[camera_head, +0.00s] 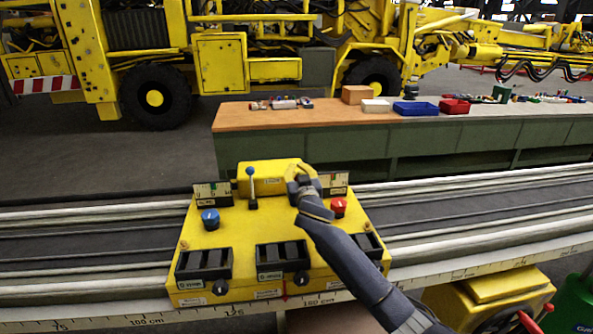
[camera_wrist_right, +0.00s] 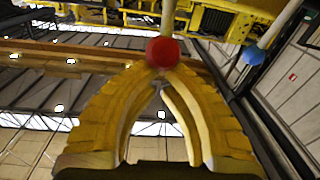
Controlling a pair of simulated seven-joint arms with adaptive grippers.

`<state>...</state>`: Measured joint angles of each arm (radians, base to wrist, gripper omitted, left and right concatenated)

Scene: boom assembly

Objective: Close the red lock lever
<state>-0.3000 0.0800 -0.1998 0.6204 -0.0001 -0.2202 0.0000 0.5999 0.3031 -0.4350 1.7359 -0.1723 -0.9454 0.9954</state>
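The red lock lever shows in the right wrist view as a red ball knob (camera_wrist_right: 162,52) on a pale shaft. In the head view my right gripper and arm hide it. My right gripper (camera_head: 301,184) is over the back right of the yellow control box (camera_head: 240,248). In the right wrist view its yellow fingers (camera_wrist_right: 161,73) come together at the tips, right at the red ball. The fingers look shut; whether they touch the ball I cannot tell. My left gripper is not in view.
A blue-knobbed lever (camera_head: 251,188) stands upright at the left. A blue dial (camera_head: 210,218) and a red dial (camera_head: 339,206) sit on the box top. The box stands across long rails (camera_head: 470,215). A workbench (camera_head: 330,117) with small bins is behind.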

